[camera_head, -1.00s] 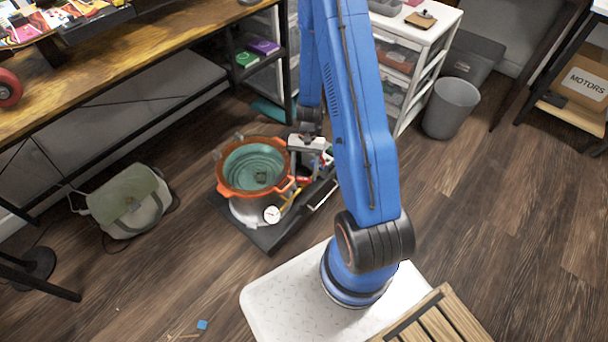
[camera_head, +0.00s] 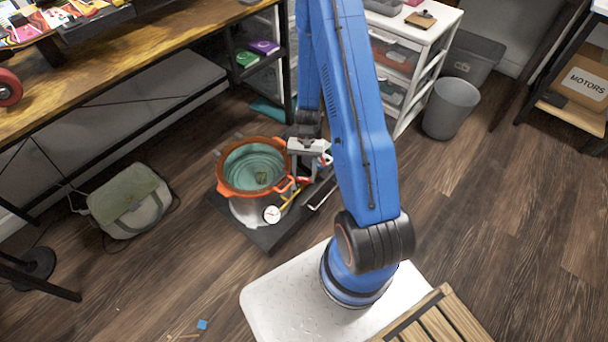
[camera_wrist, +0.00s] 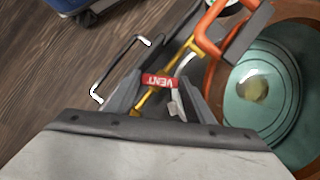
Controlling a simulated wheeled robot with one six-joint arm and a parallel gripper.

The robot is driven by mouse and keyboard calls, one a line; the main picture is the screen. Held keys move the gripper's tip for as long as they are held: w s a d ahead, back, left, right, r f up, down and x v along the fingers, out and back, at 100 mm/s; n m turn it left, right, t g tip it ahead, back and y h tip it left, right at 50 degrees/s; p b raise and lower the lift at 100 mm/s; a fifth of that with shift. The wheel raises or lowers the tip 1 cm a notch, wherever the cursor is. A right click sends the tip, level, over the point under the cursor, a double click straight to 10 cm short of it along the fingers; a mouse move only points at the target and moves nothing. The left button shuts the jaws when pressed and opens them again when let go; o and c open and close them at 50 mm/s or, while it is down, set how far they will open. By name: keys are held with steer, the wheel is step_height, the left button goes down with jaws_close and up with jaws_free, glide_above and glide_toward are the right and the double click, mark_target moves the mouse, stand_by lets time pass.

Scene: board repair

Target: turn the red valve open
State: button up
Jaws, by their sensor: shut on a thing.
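The red valve (camera_wrist: 160,82) shows in the wrist view as a red handle marked "VENT", between the two fingers of my gripper (camera_wrist: 158,90). My gripper is shut on this handle. In the head view my gripper (camera_head: 308,150) is at the right side of the orange-rimmed pot (camera_head: 226,187), and the arm hides part of that spot. A yellow part (camera_wrist: 149,101) runs beside the handle in the wrist view. The valve's stem and its exact angle are hard to make out.
The pot has a teal inside (camera_head: 252,168), a round white gauge (camera_head: 271,214) and a dark base plate (camera_head: 268,240). A workbench (camera_head: 110,52) stands at left, a bag (camera_head: 130,203) on the floor below. A grey bin (camera_head: 451,108) stands at right. Open floor lies right of my base.

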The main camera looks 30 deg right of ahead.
steer(key=n+h, duration=0.1)
steer(key=n, duration=0.4)
steer(key=shift+a+g+h, duration=0.2)
steer(key=shift+g+h, duration=0.2)
steer(key=shift+o, duration=0.3)
steer(key=n+h, duration=0.1)
steer(key=n, duration=0.3)
steer(key=shift+s+a+f+n+h, duration=0.1)
steer(key=shift+s+a+n+h, duration=0.1)
steer(key=shift+n+h, duration=0.15)
steer(key=shift+w+n+h, duration=0.1)
steer(key=shift+n+h, duration=0.25)
steer(key=shift+n, duration=0.7)
steer(key=shift+c, duration=0.3)
steer(key=shift+w, duration=0.1)
steer(key=o, duration=0.8)
steer(key=shift+a, duration=0.1)
